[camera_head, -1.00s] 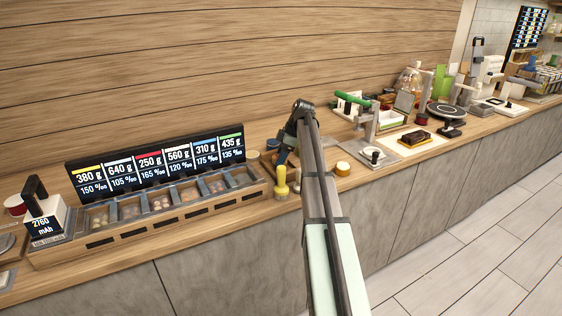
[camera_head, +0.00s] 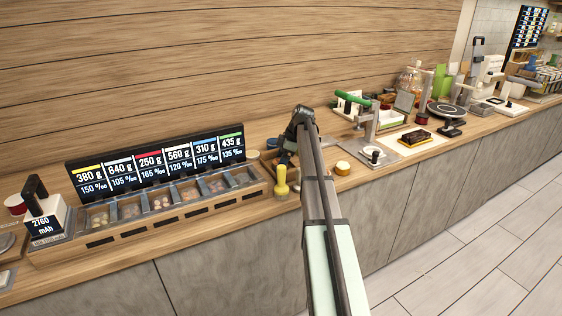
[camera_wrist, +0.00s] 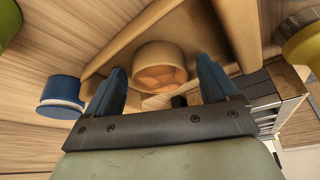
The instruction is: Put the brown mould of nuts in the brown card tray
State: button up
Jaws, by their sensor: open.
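In the wrist view a round tan-brown mould (camera_wrist: 158,56) holds orange-brown pieces, probably the nuts. It lies between the raised tan-brown walls of what looks like the card tray (camera_wrist: 114,50). My gripper (camera_wrist: 165,75) is open, its two blue fingers apart on either side of the mould's near part. I cannot tell whether either finger touches it. In the head view my gripper (camera_head: 284,153) is low over the counter behind the yellow-topped post, and my arm hides most of the mould and tray.
A yellow post (camera_head: 281,183) stands close to my gripper. A blue pot (camera_wrist: 62,94) shows at the wrist view's left.

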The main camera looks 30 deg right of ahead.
jog(key=v, duration=1.2)
jog(key=shift+r, duration=0.2)
jog(key=shift+a, duration=0.1)
